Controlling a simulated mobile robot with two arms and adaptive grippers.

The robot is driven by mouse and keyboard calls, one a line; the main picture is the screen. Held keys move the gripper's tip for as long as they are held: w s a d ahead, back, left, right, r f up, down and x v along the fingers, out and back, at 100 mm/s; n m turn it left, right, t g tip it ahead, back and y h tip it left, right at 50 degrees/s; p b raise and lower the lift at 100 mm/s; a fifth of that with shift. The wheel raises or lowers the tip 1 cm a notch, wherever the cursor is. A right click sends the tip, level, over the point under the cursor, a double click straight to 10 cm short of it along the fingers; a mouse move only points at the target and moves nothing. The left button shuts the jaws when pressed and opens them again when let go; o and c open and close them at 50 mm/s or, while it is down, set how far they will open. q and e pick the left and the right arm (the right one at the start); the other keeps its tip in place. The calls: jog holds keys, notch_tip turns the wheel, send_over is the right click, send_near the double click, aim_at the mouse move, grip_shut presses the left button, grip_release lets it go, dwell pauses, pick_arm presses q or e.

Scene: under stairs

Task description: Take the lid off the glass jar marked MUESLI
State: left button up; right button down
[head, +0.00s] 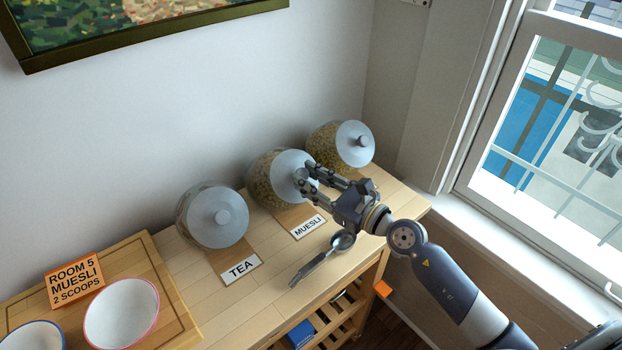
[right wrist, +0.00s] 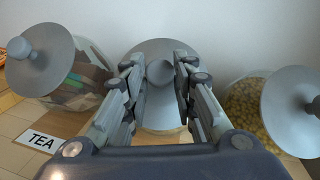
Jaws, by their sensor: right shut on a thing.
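The MUESLI jar (head: 262,184) is the middle one of three glass jars on the wooden top, behind a MUESLI label (head: 308,227). Its grey round lid (head: 287,164) with a knob sits on the jar; the lid also shows in the right wrist view (right wrist: 160,112). My right gripper (head: 306,180) reaches in from the right and is shut on the knob (right wrist: 160,72) of this lid. Its fingers stand on both sides of the knob and hide part of the lid in the head view. My left gripper is not in view.
The TEA jar (head: 212,216) stands left, its label (head: 241,269) in front. Another lidded jar (head: 340,146) stands right. A metal scoop (head: 322,258) lies in front. A board (head: 165,290) at left holds bowls (head: 122,312) and an orange ROOM 5 MUESLI card (head: 75,282). A window is at right.

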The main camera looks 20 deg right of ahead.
jog(key=shift+s+r, duration=0.1)
jog(key=shift+s+d+r+p, duration=0.35)
jog(key=shift+s+r+p, duration=0.45)
jog(key=shift+s+r, duration=0.05)
dwell(0.4)
jog(key=s+r+p, duration=0.1)
jog(key=s+d+r+p, duration=0.1)
jog(key=s+r+p, duration=0.1)
jog(key=s+r, duration=0.1)
jog(key=shift+s+d, duration=0.1)
jog(key=shift+d, duration=0.15)
dwell(0.7)
